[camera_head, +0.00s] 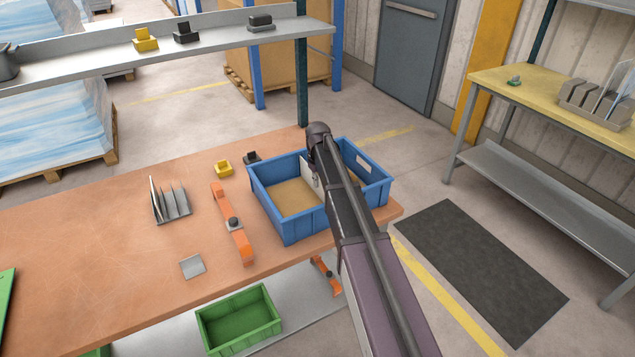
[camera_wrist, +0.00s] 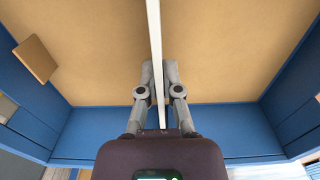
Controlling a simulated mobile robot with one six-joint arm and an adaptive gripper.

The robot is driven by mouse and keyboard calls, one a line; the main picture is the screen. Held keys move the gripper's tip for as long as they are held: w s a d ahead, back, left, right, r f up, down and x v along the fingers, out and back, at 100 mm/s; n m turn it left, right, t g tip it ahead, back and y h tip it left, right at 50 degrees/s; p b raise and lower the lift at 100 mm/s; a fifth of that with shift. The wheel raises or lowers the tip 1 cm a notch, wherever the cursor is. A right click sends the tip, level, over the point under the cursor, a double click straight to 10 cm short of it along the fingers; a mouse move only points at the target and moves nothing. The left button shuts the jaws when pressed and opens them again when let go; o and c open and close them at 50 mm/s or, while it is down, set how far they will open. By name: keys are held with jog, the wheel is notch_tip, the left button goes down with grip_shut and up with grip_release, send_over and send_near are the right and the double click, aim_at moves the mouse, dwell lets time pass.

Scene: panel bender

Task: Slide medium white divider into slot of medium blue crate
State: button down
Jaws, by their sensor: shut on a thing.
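The blue crate (camera_head: 290,228) stands on the right end of the orange-brown table. Its tan floor shows in the wrist view, with blue walls (camera_wrist: 95,132) around it. The white divider (camera_head: 306,172) is upright across the inside of the crate, partly hidden by my arm. In the wrist view the divider (camera_wrist: 154,35) is seen edge-on as a thin white strip. My gripper (camera_wrist: 158,70) is shut on the divider, one finger on each side. In the head view my arm hides most of the gripper. The slot and the divider's lower edge cannot be made out.
A brown square piece (camera_wrist: 35,58) lies in the crate. Left of the crate are an orange clamp-like bar (camera_head: 231,222), a yellow block (camera_head: 223,168) and a grey rack (camera_head: 170,202). A grey plate (camera_head: 192,266) lies near the front edge. A green crate (camera_head: 238,320) is below.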

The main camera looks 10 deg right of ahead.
jog(key=shift+s+f, duration=0.1)
jog(key=shift+f, duration=0.05)
jog(key=c, duration=0.7)
grip_release()
jog(key=shift+f, duration=0.1)
jog(key=shift+r, duration=0.2)
